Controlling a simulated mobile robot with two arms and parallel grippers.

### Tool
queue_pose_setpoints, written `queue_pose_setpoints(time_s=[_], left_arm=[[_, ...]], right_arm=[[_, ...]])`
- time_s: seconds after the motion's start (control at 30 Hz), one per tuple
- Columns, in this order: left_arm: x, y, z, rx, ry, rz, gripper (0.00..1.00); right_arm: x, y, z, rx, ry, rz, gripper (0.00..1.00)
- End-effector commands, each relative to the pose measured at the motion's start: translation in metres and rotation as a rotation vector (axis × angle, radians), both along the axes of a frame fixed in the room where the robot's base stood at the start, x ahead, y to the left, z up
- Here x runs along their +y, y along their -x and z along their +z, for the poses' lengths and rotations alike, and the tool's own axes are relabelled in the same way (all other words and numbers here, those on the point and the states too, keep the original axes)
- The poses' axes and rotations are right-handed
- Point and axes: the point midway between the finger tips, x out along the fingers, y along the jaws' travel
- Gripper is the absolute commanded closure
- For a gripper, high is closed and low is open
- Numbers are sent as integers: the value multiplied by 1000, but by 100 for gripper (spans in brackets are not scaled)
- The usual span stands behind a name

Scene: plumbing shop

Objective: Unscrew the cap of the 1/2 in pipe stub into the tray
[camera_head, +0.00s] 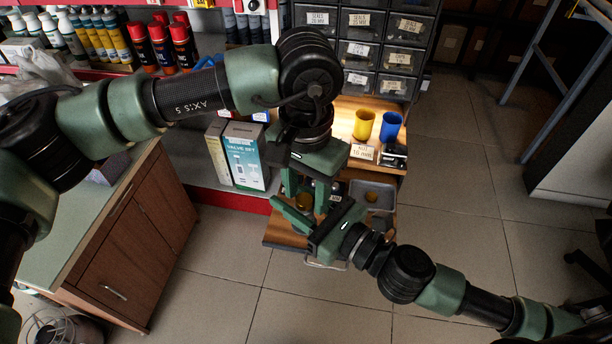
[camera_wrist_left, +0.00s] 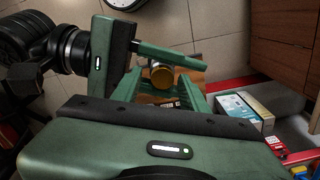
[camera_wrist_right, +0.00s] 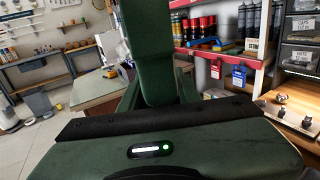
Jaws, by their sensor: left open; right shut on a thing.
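The brass-coloured cap (camera_wrist_left: 162,76) shows between my left gripper's fingers in the left wrist view; the head view shows it as a small yellow patch (camera_head: 304,201). My left gripper (camera_head: 304,193) points down, its fingers apart on either side of the cap. My right gripper (camera_head: 284,209) reaches in from the right, beside the cap, and is shut on the pipe stub, which its fingers mostly hide. In the right wrist view the green fingers (camera_wrist_right: 150,65) hide what they hold. A dark grey tray (camera_head: 386,187) lies on the wooden shelf to the right.
A yellow cup (camera_head: 364,125) and a blue cup (camera_head: 391,126) stand on the wooden bench behind, below dark labelled drawers (camera_head: 399,60). A valve-set box (camera_head: 245,156) stands left of my grippers. A wooden cabinet (camera_head: 135,245) fills the left. The floor in front is clear.

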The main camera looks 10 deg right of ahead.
Motion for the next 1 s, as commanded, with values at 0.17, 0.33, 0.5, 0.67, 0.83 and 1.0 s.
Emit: queue_pose_setpoints(time_s=[0.17, 0.33, 0.5, 0.67, 0.83, 1.0], left_arm=[[0, 0, -5, 0, 1, 0, 56], [0, 0, -4, 0, 1, 0, 59], [0, 0, -4, 1, 2, 0, 100], [-1, 1, -4, 2, 4, -2, 52], [-1, 1, -4, 2, 2, -1, 52], [0, 0, -2, 0, 1, 0, 52]], right_arm=[[0, 0, 2, -4, -2, 1, 100], [0, 0, 2, -4, -2, 1, 100], [0, 0, 2, -4, -2, 1, 100], [0, 0, 2, -4, -2, 1, 100], [0, 0, 2, -4, -2, 1, 100], [0, 0, 2, -4, -2, 1, 100]])
